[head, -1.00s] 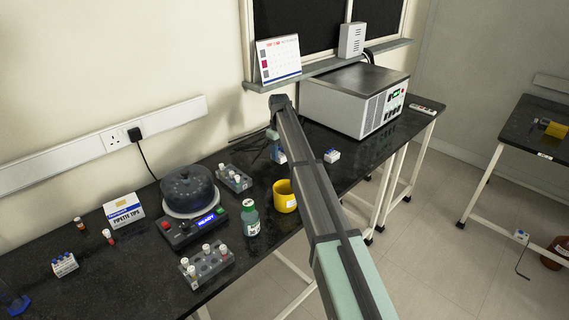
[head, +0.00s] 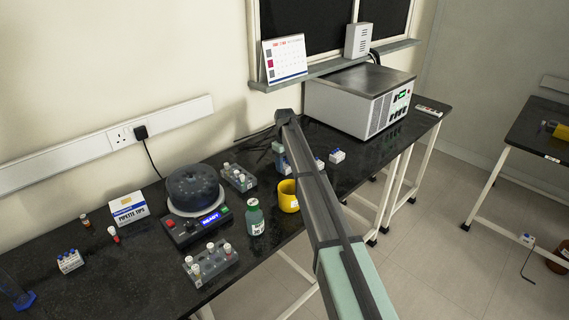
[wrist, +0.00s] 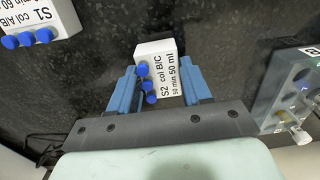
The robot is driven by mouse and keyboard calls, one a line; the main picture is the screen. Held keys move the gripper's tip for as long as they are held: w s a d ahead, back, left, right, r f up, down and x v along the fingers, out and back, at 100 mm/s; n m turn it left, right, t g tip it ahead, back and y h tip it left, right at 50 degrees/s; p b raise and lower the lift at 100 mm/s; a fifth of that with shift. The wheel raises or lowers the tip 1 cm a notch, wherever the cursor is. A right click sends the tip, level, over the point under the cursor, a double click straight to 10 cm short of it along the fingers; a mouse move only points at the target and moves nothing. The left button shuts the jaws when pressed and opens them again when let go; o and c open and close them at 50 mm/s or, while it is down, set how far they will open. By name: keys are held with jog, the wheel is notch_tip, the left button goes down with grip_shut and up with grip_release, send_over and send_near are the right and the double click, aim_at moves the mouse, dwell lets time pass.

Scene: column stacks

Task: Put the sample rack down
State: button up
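The sample rack is a small white block (wrist: 168,62) with blue caps along one side and the label "S2 col B/C 50 min 50 ml". In the wrist view it sits between the two blue fingers of my gripper (wrist: 159,76), which are shut against its sides. It lies slightly turned between them, over the dark bench top. In the head view my gripper (head: 281,158) is low over the bench, largely hidden by my arm. Whether the rack's underside touches the bench cannot be told.
A similar white block labelled S1 (wrist: 38,22) lies at the wrist view's upper left. A grey vial rack (wrist: 292,92) is close on the right.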

aim_at(285, 165)
jog(key=o, duration=0.4)
jog(key=shift+c, duration=0.2)
jog(key=shift+r, duration=0.15)
notch_tip(285, 165, up, 12)
dwell(0.3)
